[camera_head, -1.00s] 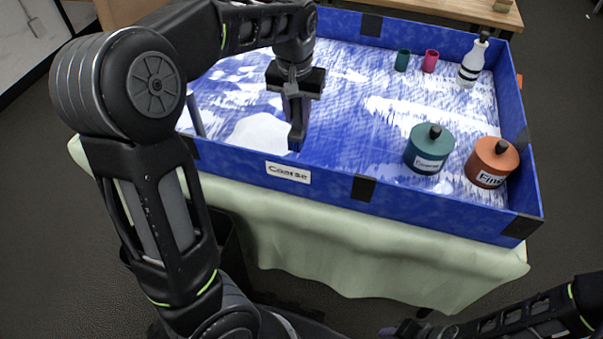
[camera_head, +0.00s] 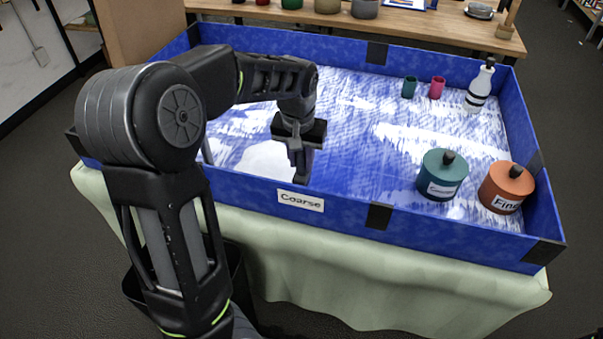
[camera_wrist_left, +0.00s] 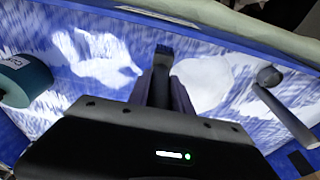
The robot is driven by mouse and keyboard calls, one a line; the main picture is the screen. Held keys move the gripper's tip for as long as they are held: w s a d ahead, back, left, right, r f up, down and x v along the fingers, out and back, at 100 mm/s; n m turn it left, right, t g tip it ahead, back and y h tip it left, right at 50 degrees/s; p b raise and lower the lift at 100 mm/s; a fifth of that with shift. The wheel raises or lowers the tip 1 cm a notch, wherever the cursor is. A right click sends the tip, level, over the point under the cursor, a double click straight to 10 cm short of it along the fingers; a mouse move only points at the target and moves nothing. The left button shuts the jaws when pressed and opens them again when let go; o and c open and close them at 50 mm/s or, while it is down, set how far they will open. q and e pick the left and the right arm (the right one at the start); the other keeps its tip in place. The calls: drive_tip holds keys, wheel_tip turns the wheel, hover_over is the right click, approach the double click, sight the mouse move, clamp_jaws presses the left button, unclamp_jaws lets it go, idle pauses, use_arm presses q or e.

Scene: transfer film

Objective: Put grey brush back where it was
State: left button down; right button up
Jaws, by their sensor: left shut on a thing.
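My left gripper (camera_head: 300,155) hangs over the near-left part of the blue-walled tray (camera_head: 408,222), its jaws pointing down. It is shut on a slim dark grey thing that looks like the grey brush (camera_wrist_left: 163,62), which sticks out between the fingers in the left wrist view. In the head view the brush is hard to tell from the dark fingers, and whether its lower end touches the tray floor cannot be told. A "Coarse" label (camera_head: 300,201) is on the near wall, just in front of the gripper. My right gripper is out of view.
A grey rod with a round knob (camera_wrist_left: 290,115) is in the tray beside the gripper. A teal pot (camera_head: 443,177), an orange "Fine" pot (camera_head: 506,188), two small cups (camera_head: 437,88) and a white bottle (camera_head: 479,88) are at the right. The middle floor is free.

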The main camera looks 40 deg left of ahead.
sight(301, 172)
use_arm(q)
drive_tip(key=shift+f, duration=0.2)
drive_tip(key=shift+f, duration=1.85)
drive_tip(key=shift+f, duration=0.15)
drive_tip(key=c, duration=1.2)
unclamp_jaws()
drive_tip(key=shift+o, duration=0.2)
drive_tip(key=r, duration=0.4)
drive_tip(key=s+r, duration=0.1)
drive_tip(key=r, duration=0.7)
drive_tip(key=shift+s+d+r, duration=0.1)
drive_tip(key=shift+s+d, duration=0.25)
drive_tip(key=shift+s, duration=0.05)
